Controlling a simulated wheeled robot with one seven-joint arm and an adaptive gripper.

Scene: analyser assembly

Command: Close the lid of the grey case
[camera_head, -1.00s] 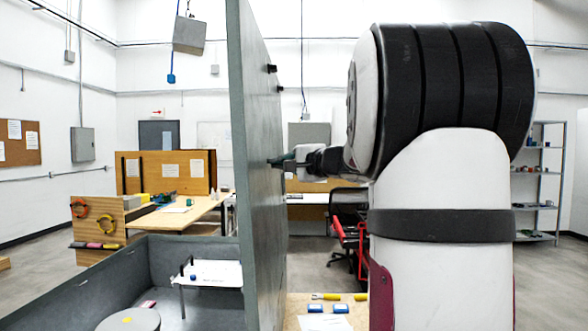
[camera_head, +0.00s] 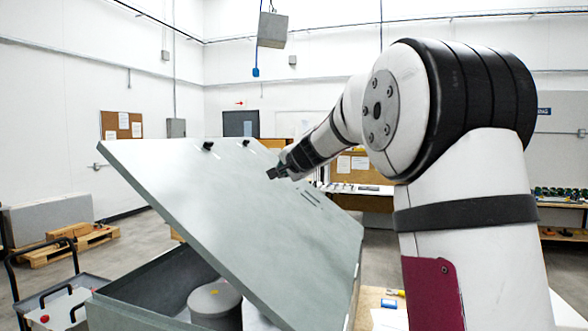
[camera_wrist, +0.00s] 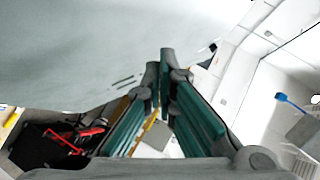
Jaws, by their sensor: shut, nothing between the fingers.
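The grey case (camera_head: 150,285) is at the lower left of the head view. Its lid (camera_head: 235,215) is tilted over the case, partly lowered, with a wedge-shaped gap at the left and front. My gripper (camera_head: 277,173) is shut and empty at the lid's outer face, near its upper right part. In the wrist view my gripper (camera_wrist: 166,70) shows with its fingertips together, and the lid (camera_wrist: 80,50) fills the upper left. I cannot tell whether the fingertips touch the lid. A grey round canister (camera_head: 215,300) stands inside the case; the rest of the inside is mostly hidden.
A cart (camera_head: 75,290) with a black handle stands left of the case. Wooden pallets (camera_head: 70,245) lie on the floor behind it. A table (camera_head: 375,300) with small items is to the right of the case. A grey box (camera_head: 272,30) hangs overhead.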

